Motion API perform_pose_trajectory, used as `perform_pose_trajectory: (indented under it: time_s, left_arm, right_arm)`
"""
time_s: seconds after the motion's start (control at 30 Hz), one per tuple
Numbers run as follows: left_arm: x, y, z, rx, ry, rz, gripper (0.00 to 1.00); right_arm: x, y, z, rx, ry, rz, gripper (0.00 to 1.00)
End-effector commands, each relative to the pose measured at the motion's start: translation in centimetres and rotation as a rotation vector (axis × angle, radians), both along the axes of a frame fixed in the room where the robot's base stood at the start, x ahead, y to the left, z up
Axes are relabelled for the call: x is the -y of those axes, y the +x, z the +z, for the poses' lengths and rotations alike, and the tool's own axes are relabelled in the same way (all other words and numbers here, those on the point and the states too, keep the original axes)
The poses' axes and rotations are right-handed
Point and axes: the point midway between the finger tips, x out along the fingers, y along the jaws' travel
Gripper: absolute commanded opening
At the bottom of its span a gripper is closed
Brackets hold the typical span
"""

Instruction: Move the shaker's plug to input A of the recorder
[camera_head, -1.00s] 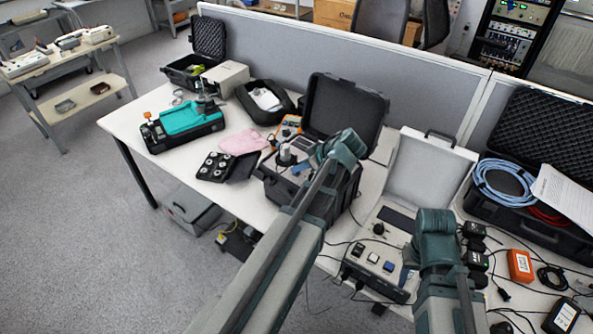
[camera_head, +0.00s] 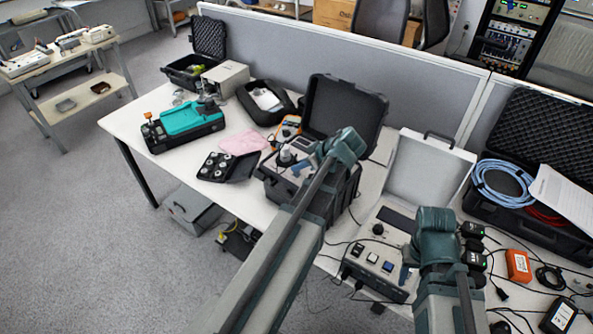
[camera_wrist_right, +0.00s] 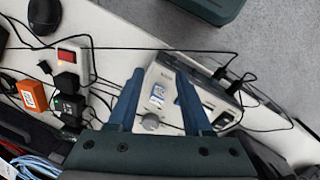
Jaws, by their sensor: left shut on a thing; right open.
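A black open case (camera_head: 328,118) with a white cylinder (camera_head: 285,154) on its panel, which looks like the shaker, stands mid-table. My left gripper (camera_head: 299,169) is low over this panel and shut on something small. The held thing is hidden, so I cannot tell whether it is the plug. A pale lidded instrument (camera_head: 366,259), likely the recorder, stands to the right; it also shows in the right wrist view (camera_wrist_right: 166,73). Black plugs (camera_wrist_right: 238,86) sit at its edge. My right gripper (camera_head: 405,273) is open and empty above it, its fingers (camera_wrist_right: 160,74) pointing over the panel.
A power strip with a red switch (camera_wrist_right: 70,57), black adapters (camera_head: 474,246) and an orange box (camera_head: 519,266) lie right of the instrument among loose cables. A black case with a blue cable coil (camera_head: 502,187) stands behind. A pink cloth (camera_head: 243,139) lies left of the shaker case.

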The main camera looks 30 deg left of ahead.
Motion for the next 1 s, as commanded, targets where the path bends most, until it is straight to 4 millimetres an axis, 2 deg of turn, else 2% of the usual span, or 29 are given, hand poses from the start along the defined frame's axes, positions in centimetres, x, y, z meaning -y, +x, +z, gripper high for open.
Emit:
perform_pose_trajectory:
  time_s: [0.37,1.0]
  left_arm:
    - [0.0,0.0,0.3,0.000,0.000,0.000,0.00]
    - [0.0,0.0,3.6,0.000,0.000,0.000,0.00]
  right_arm:
    - [0.0,0.0,0.3,0.000,0.000,0.000,0.50]
    - [0.0,0.0,3.6,0.000,0.000,0.000,0.50]
